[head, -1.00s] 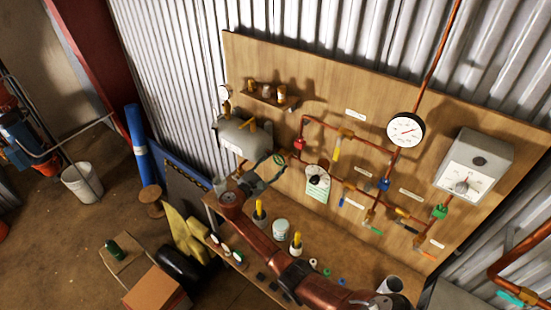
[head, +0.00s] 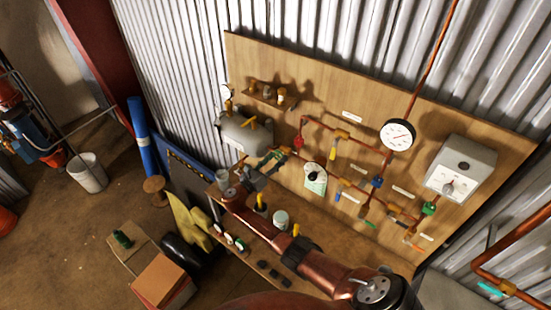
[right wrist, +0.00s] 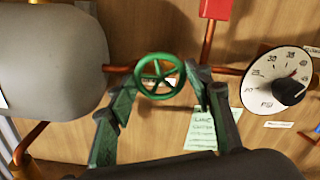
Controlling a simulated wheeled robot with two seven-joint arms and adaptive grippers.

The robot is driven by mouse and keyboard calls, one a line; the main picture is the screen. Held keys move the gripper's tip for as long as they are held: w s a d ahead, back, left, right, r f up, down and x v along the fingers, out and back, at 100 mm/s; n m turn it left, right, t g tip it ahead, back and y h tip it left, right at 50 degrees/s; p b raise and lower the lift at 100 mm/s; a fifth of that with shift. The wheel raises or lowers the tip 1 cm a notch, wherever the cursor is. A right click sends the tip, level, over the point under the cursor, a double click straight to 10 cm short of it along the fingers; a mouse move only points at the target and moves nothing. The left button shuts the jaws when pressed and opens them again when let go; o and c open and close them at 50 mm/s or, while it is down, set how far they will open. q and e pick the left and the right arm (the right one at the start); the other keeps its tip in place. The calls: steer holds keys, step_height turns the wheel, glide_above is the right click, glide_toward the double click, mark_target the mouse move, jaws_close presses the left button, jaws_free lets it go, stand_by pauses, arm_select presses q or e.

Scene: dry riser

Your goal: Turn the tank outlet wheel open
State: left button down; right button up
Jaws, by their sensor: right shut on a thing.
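The tank outlet wheel is a green, spoked handwheel (right wrist: 157,77) on the copper pipe just right of the grey tank (right wrist: 45,60). In the head view the tank (head: 243,137) hangs at the left of the wooden board, and the wheel is small there, partly hidden by my gripper. My right gripper (right wrist: 161,80) is shut on the wheel, with one finger at each side of its rim. The right gripper also shows in the head view (head: 271,161), at the pipe beside the tank. My left gripper is in neither view.
A red fitting (right wrist: 214,9) and a dial with a black knob (right wrist: 285,88) sit right of the wheel. A green note (right wrist: 201,128) hangs below. A bench (head: 258,262) with bottles and small parts lies under my right arm. A white pressure gauge (head: 398,135) is farther right.

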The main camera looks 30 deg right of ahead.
steer(key=n, duration=0.7)
steer(key=shift+s+f, duration=0.1)
steer(key=shift+f, duration=0.05)
steer(key=shift+o, duration=0.2)
stand_by(0.4)
steer(key=o, duration=1.1)
steer(key=shift+a, duration=0.1)
steer(key=v, duration=1.2)
